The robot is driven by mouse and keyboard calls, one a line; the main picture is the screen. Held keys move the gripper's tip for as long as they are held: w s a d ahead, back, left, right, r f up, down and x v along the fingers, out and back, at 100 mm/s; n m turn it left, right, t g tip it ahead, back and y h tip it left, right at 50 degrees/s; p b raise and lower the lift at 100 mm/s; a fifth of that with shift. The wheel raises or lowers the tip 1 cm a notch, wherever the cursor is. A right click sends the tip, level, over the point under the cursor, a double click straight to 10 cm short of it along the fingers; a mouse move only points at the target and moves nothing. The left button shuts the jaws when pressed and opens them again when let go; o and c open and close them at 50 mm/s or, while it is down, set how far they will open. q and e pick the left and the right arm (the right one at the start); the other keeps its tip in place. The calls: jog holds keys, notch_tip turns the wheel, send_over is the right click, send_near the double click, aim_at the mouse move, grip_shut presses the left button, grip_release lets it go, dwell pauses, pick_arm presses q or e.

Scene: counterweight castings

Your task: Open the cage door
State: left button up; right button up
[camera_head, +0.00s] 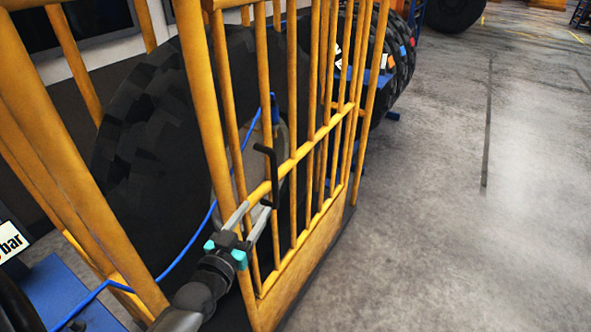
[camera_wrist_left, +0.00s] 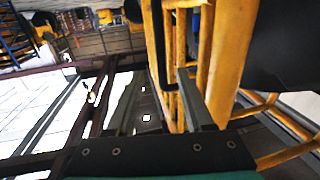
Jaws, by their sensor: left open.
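The cage door (camera_head: 318,135) is a panel of yellow bars with a solid yellow lower plate, and it stands upright across the middle of the head view. I cannot tell whether it is shut or slightly ajar. A black bent handle (camera_head: 270,172) is on its near side; it also shows in the wrist view (camera_wrist_left: 156,55). My left gripper (camera_head: 258,207) is open at the handle. In the wrist view its fingers (camera_wrist_left: 157,75) point at the handle, which appears between the fingertips, nearer the right finger. Contact is not clear. My right gripper is not in view.
A large black tyre (camera_head: 145,150) stands behind the bars, with a blue cable (camera_head: 190,240) running in front. More yellow cage bars (camera_head: 50,150) are at left. Open concrete floor (camera_head: 470,230) lies to the right of the door.

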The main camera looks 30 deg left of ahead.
pick_arm(q)
jog(key=w+a+b, duration=0.2)
jog(key=w, duration=1.3)
jog(key=shift+c, duration=0.4)
grip_shut()
dwell(0.9)
